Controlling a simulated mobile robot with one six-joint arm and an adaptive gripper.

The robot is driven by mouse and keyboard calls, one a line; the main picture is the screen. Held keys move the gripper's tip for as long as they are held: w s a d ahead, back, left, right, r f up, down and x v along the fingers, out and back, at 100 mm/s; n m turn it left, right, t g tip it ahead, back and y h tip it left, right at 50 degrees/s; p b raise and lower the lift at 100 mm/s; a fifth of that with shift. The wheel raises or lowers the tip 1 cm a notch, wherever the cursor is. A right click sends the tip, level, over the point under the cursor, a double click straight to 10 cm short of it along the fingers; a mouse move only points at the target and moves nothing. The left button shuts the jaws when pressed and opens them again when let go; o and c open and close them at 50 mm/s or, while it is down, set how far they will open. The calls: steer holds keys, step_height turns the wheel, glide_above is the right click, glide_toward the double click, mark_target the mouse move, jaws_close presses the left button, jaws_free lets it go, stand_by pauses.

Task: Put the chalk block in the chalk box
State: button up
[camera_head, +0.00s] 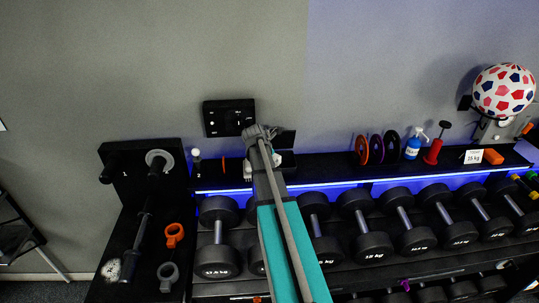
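My arm reaches up the middle of the view, and my gripper (259,132) is at its far end, above the shelf and close to the wall. The fingers are too small and overlapped to tell whether they are open or shut. A dark open lid or panel (284,140) stands just right of the gripper, with a small white thing (289,158) below it; this may be the chalk box, mostly hidden by my arm. I cannot make out the chalk block for certain. A white speckled ball (111,270) lies on the black bench at lower left.
A black shelf (327,167) with a blue light strip runs above a row of dumbbells (409,231). Coloured discs (376,149), a blue spray bottle (413,147), a red stand (434,150) and an orange block (493,156) occupy its right side. A black wall box (228,117) is near the gripper.

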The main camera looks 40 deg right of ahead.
steer(key=shift+w, duration=0.1)
steer(key=w, duration=0.1)
steer(key=w+d, duration=0.2)
steer(key=shift+w+d, duration=0.25)
steer(key=shift+w, duration=0.15)
steer(key=shift+s+a+f, duration=0.1)
steer(key=shift+s, duration=0.05)
steer(key=o, duration=1.2)
steer(key=shift+f, duration=0.1)
steer(key=shift+o, duration=0.2)
steer(key=p+v, duration=1)
steer(key=v, duration=0.2)
